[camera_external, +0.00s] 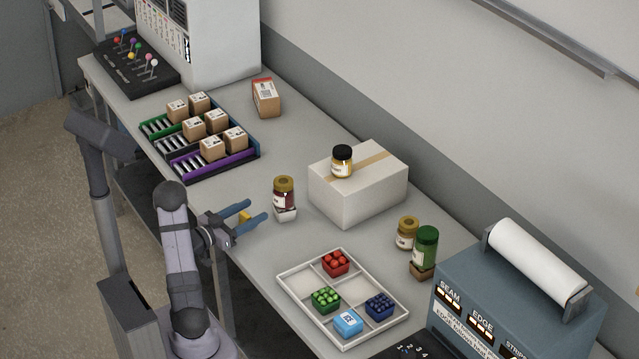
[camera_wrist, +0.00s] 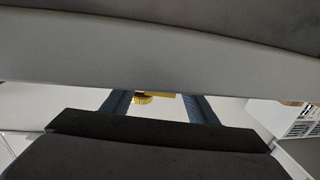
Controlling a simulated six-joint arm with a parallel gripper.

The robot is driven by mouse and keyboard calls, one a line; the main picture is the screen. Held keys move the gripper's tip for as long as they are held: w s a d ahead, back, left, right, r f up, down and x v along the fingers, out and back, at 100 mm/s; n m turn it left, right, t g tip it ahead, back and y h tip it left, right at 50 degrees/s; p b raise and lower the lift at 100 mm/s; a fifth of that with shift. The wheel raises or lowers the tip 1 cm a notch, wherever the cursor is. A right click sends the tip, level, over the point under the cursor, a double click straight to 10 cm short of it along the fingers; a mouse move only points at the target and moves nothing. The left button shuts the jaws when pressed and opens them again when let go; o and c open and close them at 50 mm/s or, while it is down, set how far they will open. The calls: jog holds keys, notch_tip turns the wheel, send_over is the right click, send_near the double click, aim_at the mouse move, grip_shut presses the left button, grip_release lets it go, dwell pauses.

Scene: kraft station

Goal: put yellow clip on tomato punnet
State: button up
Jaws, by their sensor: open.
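A small yellow clip (camera_external: 244,216) lies on the bench near its front edge, beside my gripper's fingers. In the wrist view the yellow clip (camera_wrist: 150,98) shows between the two blue fingers, partly hidden by my own wrist parts. My gripper (camera_external: 257,210) is open, low over the bench, with its fingers on either side of the clip; I cannot tell if they touch it. The tomato punnet (camera_external: 336,262), filled with red tomatoes, sits in the far compartment of the white divided tray (camera_external: 283,281), to the right of my gripper.
The tray also holds a green punnet (camera_external: 325,300), a dark blue punnet (camera_external: 380,306) and a light blue box (camera_external: 348,322). Bare bench lies between gripper and tray.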

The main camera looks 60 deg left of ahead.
jog(key=shift+w+a, duration=0.15)
jog(key=shift+w, duration=0.95)
jog(key=shift+c, duration=0.7)
jog(key=c, duration=1.1)
jog(key=shift+o, duration=0.2)
jog(key=shift+r, duration=0.1)
notch_tip(320, 180, up, 18)
jog(key=p, duration=0.1)
jog(key=shift+p, duration=0.4)
notch_tip(320, 180, up, 10)
jog(key=p, duration=1)
